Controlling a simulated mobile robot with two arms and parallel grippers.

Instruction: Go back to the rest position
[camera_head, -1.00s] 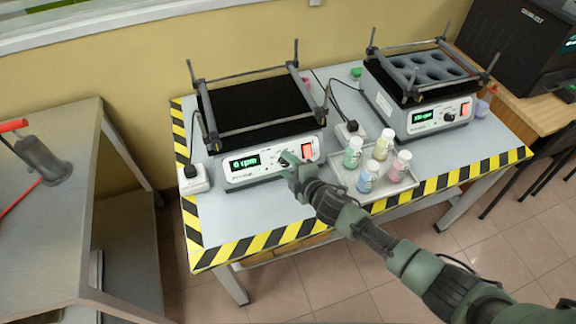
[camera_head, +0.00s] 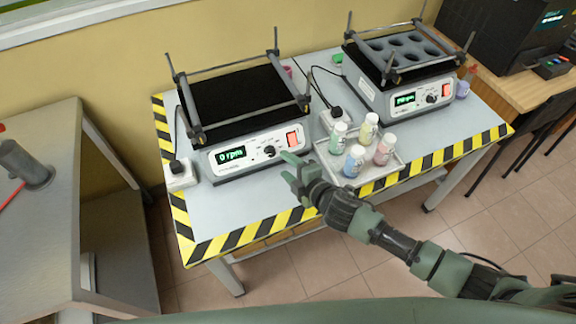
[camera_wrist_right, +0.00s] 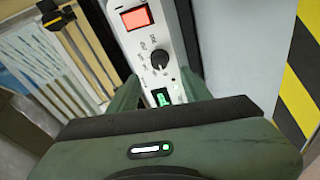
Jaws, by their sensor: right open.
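My right gripper (camera_head: 289,170) is open and empty in the head view, in front of the left shaker (camera_head: 252,150). Its fingertips are near the shaker's front panel, below the knob (camera_head: 270,151) and red switch (camera_head: 293,139); I cannot tell whether they touch it. The display (camera_head: 231,155) reads 0 rpm. In the right wrist view the same panel shows the knob (camera_wrist_right: 159,58) and red switch (camera_wrist_right: 135,18) ahead of the gripper. My left gripper is not in view.
A tray (camera_head: 333,176) with several capped bottles stands right of the gripper. A second shaker (camera_head: 402,98) with a holed top stands further right. Yellow-black tape (camera_head: 262,229) marks the table edge. A grey bench (camera_head: 45,240) stands at left, and open floor (camera_head: 340,257) lies in front.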

